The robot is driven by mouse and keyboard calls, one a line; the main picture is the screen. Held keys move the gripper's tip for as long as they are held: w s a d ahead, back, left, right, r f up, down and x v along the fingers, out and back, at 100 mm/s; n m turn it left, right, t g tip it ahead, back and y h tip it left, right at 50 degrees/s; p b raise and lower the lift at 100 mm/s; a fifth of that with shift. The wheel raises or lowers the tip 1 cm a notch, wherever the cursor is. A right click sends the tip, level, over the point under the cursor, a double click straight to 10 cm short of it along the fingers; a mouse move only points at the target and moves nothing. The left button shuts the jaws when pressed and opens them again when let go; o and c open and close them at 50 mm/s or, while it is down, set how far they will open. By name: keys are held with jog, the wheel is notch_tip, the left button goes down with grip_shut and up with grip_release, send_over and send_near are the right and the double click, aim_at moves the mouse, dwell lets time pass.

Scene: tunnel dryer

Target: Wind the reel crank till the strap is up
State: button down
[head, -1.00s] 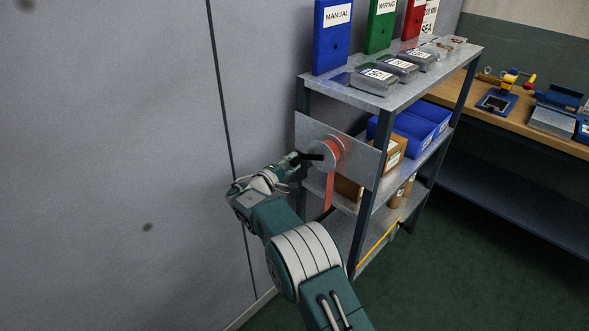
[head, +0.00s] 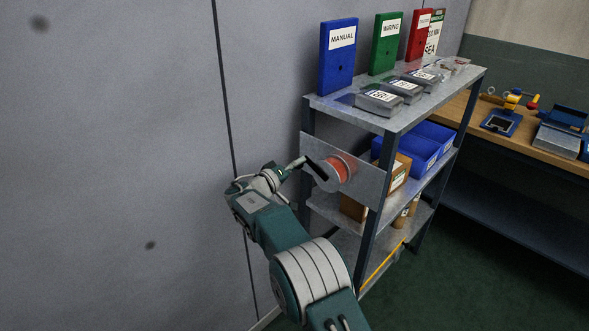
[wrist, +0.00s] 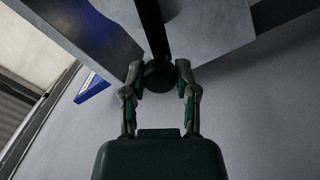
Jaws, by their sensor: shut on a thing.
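The reel (head: 343,169), a grey disc with orange-red strap (head: 347,166) wound on it, is on a grey plate (head: 370,182) at the shelf's end. No hanging length of strap shows below the reel in the head view. The black crank arm (head: 316,169) points up and left from the reel's hub. My gripper (head: 301,162) is at the outer end of the crank. In the wrist view my gripper (wrist: 158,78) is shut on the round dark crank knob (wrist: 158,75), one finger on each side. The crank arm (wrist: 152,28) runs upward from the knob there.
The metal shelf (head: 408,118) holds blue, green and red binders and several small grey boxes on top. Blue bins (head: 420,150) and cardboard boxes stand below. A wall (head: 110,150) is close on the left. A workbench (head: 545,140) stands at the right. The green floor there is clear.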

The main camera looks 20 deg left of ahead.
jog(key=shift+d+r+m, duration=0.15)
jog(key=shift+d+m, duration=0.2)
jog(key=shift+m, duration=0.15)
jog(key=shift+d, duration=0.1)
jog(key=shift+c, duration=2.4)
grip_release()
jog(key=shift+o, duration=0.5)
jog(key=shift+d+r, duration=0.1)
jog(key=shift+d, duration=0.05)
jog(key=v, duration=1.2)
jog(key=shift+a, duration=0.2)
